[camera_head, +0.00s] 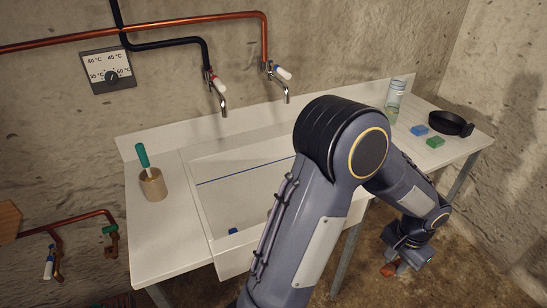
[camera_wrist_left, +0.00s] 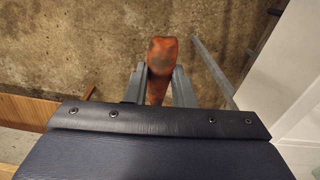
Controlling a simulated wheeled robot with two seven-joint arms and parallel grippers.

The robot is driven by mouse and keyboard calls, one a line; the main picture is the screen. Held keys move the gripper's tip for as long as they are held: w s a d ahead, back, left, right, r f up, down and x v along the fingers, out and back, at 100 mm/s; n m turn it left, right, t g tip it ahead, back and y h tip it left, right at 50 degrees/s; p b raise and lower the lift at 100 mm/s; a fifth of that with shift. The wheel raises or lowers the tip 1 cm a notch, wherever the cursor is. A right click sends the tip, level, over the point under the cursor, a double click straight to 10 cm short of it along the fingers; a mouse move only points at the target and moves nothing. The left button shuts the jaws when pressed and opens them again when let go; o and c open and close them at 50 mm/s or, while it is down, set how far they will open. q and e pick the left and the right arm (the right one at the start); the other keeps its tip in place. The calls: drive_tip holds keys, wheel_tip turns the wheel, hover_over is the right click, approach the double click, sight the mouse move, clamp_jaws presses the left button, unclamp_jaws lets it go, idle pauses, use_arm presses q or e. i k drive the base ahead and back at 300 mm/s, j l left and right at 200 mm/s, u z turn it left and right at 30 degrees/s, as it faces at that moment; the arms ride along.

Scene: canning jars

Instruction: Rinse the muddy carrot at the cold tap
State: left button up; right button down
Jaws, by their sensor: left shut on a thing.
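My left gripper (camera_head: 392,266) hangs low in front of the counter's right part, past the front edge, over the brown floor. In the left wrist view my left gripper (camera_wrist_left: 158,92) is shut on an orange carrot (camera_wrist_left: 162,55) with grey-brown muddy patches. The carrot (camera_head: 388,270) shows only as a small orange piece in the head view. Two taps stand over the white sink (camera_head: 225,195): a left tap (camera_head: 218,90) with a white and red handle on a black pipe, and a right tap (camera_head: 280,75) with a white and blue handle on a copper pipe. My arm hides part of the sink.
A cup with a green-handled tool (camera_head: 152,185) stands on the left counter. A jar (camera_head: 394,100), a blue sponge (camera_head: 419,130), a green sponge (camera_head: 435,142) and a black pan (camera_head: 450,123) are on the right. A temperature dial (camera_head: 108,70) is on the wall.

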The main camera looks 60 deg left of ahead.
sight(271, 66)
drive_tip(key=i+j+u, duration=0.1)
drive_tip(key=u, duration=0.4)
drive_tip(key=i+u, duration=0.3)
drive_tip(key=u, duration=0.15)
drive_tip(key=i+u, duration=0.25)
drive_tip(key=u, duration=0.25)
drive_tip(key=i+l+u, duration=0.2)
drive_tip(key=u, duration=0.25)
drive_tip(key=i+l+u, duration=0.15)
drive_tip(key=u, duration=0.35)
drive_tip(key=i+l+u, duration=0.25)
drive_tip(key=u, duration=0.15)
drive_tip(key=i, duration=0.1)
